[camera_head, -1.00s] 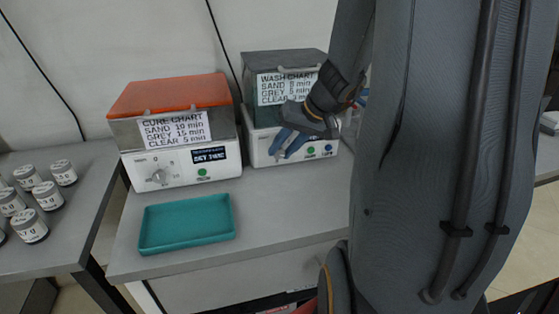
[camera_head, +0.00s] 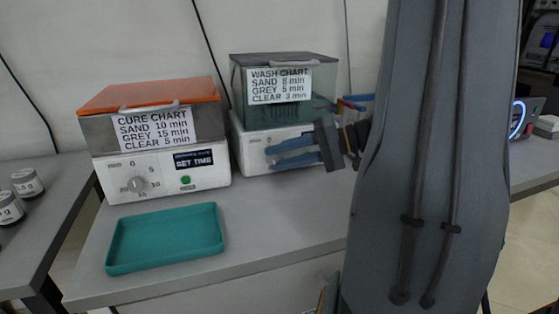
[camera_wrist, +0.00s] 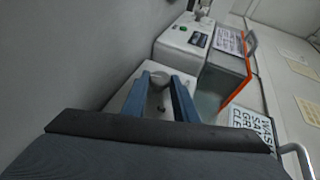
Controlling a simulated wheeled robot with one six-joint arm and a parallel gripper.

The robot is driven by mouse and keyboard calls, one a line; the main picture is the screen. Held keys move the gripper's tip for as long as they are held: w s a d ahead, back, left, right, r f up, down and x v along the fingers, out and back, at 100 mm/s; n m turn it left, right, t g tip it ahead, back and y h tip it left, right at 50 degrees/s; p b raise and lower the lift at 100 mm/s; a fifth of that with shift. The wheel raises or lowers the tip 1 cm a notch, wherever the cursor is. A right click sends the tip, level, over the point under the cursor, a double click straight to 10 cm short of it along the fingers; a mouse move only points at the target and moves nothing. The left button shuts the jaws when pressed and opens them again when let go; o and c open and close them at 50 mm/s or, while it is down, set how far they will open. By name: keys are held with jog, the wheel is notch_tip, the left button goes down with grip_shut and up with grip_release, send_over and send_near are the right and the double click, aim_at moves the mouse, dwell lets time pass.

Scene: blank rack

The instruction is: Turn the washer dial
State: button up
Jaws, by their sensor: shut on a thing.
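The washer is the box with a grey lid, a greenish see-through tank and a white base (camera_head: 240,150); it carries a wash chart (camera_head: 279,85) reading sand 8, grey 5, clear 3 min. My gripper (camera_head: 269,157) reaches in from the right across the front of the base, its blue fingers hiding the dial and much of the panel in the head view. In the wrist view, the round pale washer dial (camera_wrist: 159,77) sits between the tips of the two blue fingers, and my gripper (camera_wrist: 161,82) is shut on it. The dial's pointer cannot be made out.
Left of the washer stands the cure box with an orange lid (camera_head: 150,95), a dial (camera_head: 137,185) and a "SET TIME" display (camera_head: 193,159). A teal tray (camera_head: 165,265) lies empty in front. Lidded jars (camera_head: 27,183) stand on the left table. Bare tabletop lies right of the tray.

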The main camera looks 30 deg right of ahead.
jog(key=shift+f+m+t+y+b, duration=0.25)
jog(key=shift+m+t+y+b, duration=0.25)
jog(key=shift+y, duration=0.4)
jog(key=o, duration=1)
jog(key=shift+s+d, duration=0.15)
jog(key=v, duration=0.7)
jog(key=shift+s+d+p, duration=0.2)
jog(key=shift+d+p, duration=0.05)
jog(key=shift+p, duration=0.05)
